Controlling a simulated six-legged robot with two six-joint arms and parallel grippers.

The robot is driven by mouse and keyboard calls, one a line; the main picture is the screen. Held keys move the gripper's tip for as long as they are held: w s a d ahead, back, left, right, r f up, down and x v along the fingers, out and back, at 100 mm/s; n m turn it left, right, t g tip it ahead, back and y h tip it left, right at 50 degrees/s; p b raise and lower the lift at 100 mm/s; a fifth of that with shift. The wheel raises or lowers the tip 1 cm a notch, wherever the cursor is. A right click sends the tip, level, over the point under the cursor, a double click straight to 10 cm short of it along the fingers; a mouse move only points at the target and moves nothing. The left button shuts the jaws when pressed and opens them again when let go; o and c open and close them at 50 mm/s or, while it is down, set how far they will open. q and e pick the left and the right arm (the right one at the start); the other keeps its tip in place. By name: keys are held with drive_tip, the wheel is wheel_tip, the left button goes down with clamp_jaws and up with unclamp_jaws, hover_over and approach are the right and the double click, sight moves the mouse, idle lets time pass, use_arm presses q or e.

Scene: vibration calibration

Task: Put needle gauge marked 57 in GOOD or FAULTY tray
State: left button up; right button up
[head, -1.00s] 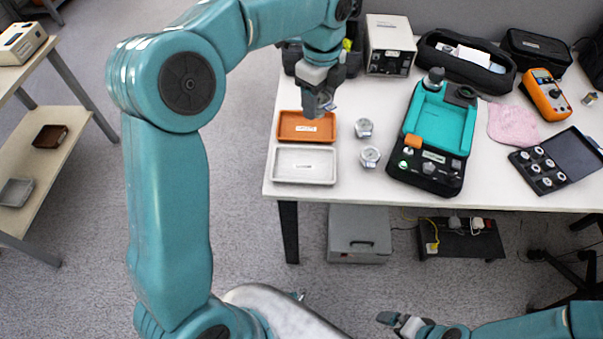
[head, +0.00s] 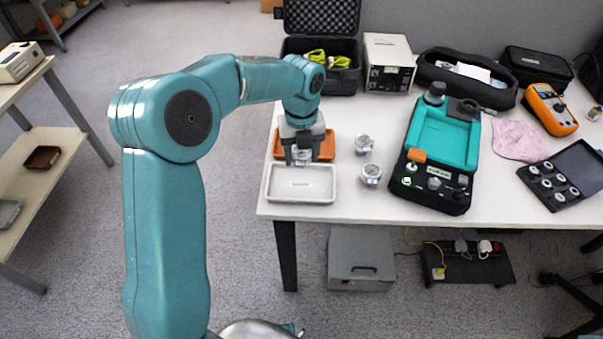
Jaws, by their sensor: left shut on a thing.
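My left gripper (head: 301,158) is shut on a small silvery gauge (head: 302,156), mostly hidden between the fingers. It is over the front edge of the orange tray (head: 325,147), close to the back rim of the white tray (head: 326,200). I cannot tell its exact height above them. Both trays carry small labels too small to read. The white tray looks empty; the orange one is partly covered by my gripper. Two more round gauges stand right of the trays, a back one (head: 364,144) and a front one (head: 371,175). Their markings are not legible. My right gripper is out of view.
A black and teal test device (head: 438,150) stands right of the loose gauges. Behind are an open black case (head: 345,80) and a beige box (head: 388,62). A pink cloth (head: 518,140), an orange meter (head: 550,108) and a gauge case (head: 560,180) lie farther right.

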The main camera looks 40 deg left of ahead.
use_arm(q)
drive_tip(key=shift+f+b, duration=0.4)
drive_tip(key=shift+f, duration=2.8)
drive_tip(key=shift+f, duration=0.2)
drive_tip(key=o, duration=1.2)
drive_tip(key=shift+o, duration=0.2)
drive_tip(key=shift+r, duration=0.15)
wheel_tip(320, 180, up, 12)
drive_tip(key=shift+r+p, duration=0.1)
drive_tip(key=shift+p, duration=0.8)
drive_tip(key=shift+s, duration=0.1)
